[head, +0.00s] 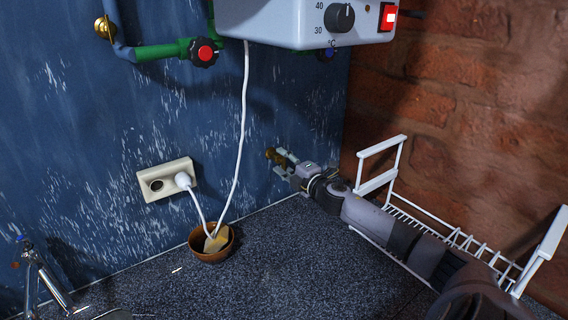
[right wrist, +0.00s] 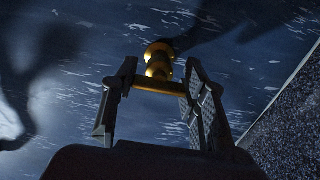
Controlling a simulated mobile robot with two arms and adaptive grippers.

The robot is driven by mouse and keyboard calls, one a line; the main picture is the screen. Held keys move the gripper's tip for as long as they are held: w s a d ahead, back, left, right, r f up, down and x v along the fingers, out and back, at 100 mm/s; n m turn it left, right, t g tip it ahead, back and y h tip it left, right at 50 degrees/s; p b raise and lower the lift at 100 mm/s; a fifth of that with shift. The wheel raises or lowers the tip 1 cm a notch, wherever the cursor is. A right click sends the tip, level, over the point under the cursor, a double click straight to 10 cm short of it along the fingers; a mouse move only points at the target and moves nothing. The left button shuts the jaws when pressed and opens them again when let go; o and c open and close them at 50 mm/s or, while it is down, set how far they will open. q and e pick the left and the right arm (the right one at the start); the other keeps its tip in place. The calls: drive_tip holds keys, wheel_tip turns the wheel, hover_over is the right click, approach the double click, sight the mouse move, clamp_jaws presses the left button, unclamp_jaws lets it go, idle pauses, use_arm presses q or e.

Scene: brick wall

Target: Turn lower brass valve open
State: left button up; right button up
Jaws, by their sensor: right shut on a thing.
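The lower brass valve (head: 269,153) sticks out of the blue wall, low down near the corner with the brick wall. In the right wrist view its round brass body (right wrist: 158,55) and flat brass handle (right wrist: 158,86) show; the handle lies across between the fingers. My right gripper (head: 284,163) reaches it from the lower right and is shut on the handle, one finger at each end (right wrist: 160,82). The fingers hide part of the valve in the head view. My left gripper is not in view.
A white wire rack (head: 387,181) stands beside my right arm. A brown bowl (head: 211,256) with a sponge sits on the dark counter (head: 290,270). A white cord hangs from the heater (head: 290,22); a plug sits in the socket (head: 157,185). A chrome tap (head: 45,275) is at lower left.

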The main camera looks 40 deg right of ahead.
idle(0.5)
drive_tip(key=o, duration=1.2)
drive_tip(key=shift+c, duration=0.2)
drive_tip(key=s+a, duration=0.1)
drive_tip(key=s, duration=1.1)
drive_tip(key=shift+a, duration=0.2)
